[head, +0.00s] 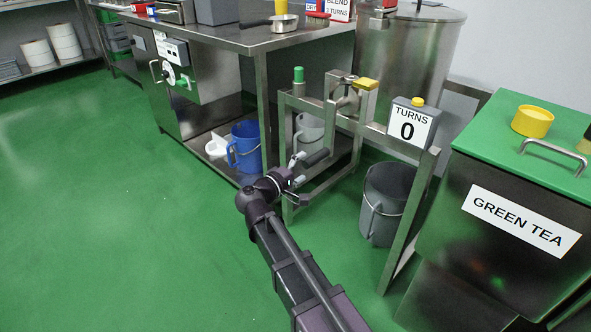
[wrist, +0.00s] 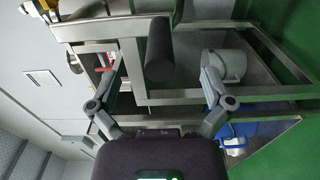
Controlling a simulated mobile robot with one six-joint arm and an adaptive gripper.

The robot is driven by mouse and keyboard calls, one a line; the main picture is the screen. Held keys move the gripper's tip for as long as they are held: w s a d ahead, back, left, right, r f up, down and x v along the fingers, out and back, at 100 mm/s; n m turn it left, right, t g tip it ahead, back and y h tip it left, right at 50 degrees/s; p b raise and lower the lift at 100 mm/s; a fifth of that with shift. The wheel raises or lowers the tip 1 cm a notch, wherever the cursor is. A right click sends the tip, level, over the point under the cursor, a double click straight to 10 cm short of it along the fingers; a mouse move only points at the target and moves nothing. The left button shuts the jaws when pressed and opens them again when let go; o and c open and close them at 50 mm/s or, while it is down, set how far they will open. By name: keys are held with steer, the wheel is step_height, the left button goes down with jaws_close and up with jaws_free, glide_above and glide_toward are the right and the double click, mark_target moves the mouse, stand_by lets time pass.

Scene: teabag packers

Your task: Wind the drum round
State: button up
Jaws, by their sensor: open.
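The steel drum (head: 412,60) stands behind a metal frame (head: 330,108) at the back right. A counter box reading TURNS 0 (head: 408,128) sits on the frame's right end. A dark cylindrical handle grip (head: 317,157) juts out on the near side of the frame; it also shows in the wrist view (wrist: 160,50). My gripper (head: 302,178) is open beside the grip. In the wrist view the grip appears between my two spread fingers (wrist: 160,92), with a gap on each side. I cannot tell how far it lies beyond the fingertips.
A grey bucket (head: 385,205) stands under the frame, and a blue jug (head: 246,147) sits on the bench's lower shelf. A steel bench (head: 262,38) stands behind. The GREEN TEA bin (head: 500,195) stands at right. Green floor (head: 110,220) is clear at left.

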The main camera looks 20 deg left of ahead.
mark_target(315, 158)
steer(key=shift+x, duration=1.9)
steer(key=shift+x, duration=0.8)
jaws_close()
steer(key=shift+w, duration=0.1)
